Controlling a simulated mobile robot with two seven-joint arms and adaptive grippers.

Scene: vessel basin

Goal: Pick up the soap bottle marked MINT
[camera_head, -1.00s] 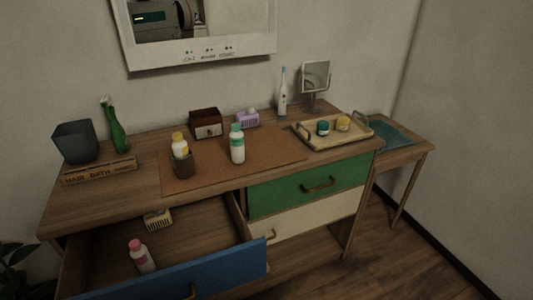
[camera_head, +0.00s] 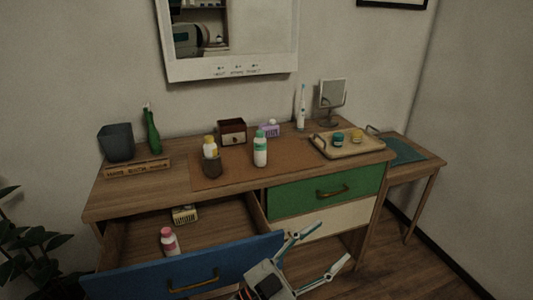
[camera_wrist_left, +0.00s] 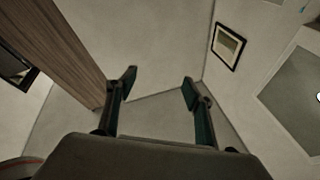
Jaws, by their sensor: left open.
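A white bottle with a green cap and green label (camera_head: 260,150) stands upright on the brown mat (camera_head: 225,176) on the dresser. A pink-capped bottle (camera_head: 170,242) is in the open blue drawer (camera_head: 225,270). The writing on the bottles is too small to read. My left gripper (camera_head: 329,247) is open and empty in front of the dresser, below and right of the green-capped bottle. Its spread fingers (camera_wrist_left: 158,84) show in the left wrist view with nothing between them. My right gripper is not in view.
A small wooden box (camera_head: 232,132), a purple item (camera_head: 269,129), a toothbrush (camera_head: 301,110) and a mirror (camera_head: 332,95) stand behind. A tray (camera_head: 350,151) with small jars is right. A green bottle (camera_head: 152,133) and dark bin (camera_head: 116,143) are left. The drawer juts forward.

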